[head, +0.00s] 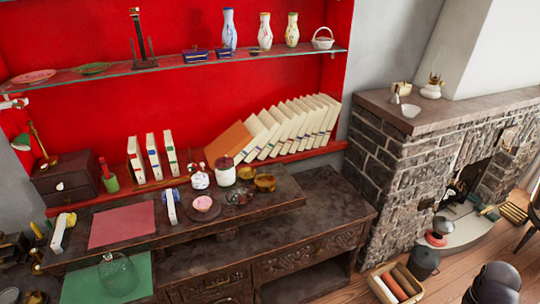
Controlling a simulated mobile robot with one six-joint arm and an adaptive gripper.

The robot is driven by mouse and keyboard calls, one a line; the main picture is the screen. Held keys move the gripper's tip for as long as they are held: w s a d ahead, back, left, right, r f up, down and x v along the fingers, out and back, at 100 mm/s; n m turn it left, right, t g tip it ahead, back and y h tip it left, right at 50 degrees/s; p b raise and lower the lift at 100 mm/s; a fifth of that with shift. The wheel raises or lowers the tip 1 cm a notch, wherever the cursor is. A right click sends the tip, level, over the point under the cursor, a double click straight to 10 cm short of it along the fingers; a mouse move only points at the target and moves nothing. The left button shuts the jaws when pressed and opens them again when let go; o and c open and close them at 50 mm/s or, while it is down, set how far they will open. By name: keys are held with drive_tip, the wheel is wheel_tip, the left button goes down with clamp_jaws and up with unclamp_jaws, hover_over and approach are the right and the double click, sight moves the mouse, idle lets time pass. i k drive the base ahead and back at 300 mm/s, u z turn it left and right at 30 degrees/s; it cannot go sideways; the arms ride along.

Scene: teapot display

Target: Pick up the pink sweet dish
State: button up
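A small round pink dish (205,212) sits on the raised dark wooden top of the cabinet, near the middle of the head view. Something darker shows in its centre, too small to make out. It stands between a small upright white-and-blue item (171,207) on its left and a dark glassy dish (239,197) on its right. A flat pinkish plate (33,76) lies on the upper shelf at the far left.
A white lidded jar (225,175), a patterned pot (199,180) and amber bowls (264,183) stand close behind and right of the pink dish. A pink mat (122,224) lies to its left. The lower cabinet top (325,205) at right is bare.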

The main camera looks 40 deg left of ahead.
sight(201, 204)
drive_tip(key=u, duration=0.5)
drive_tip(key=i, duration=0.5)
drive_tip(key=u, duration=0.65)
drive_tip(key=i, duration=0.6)
drive_tip(key=u, duration=0.35)
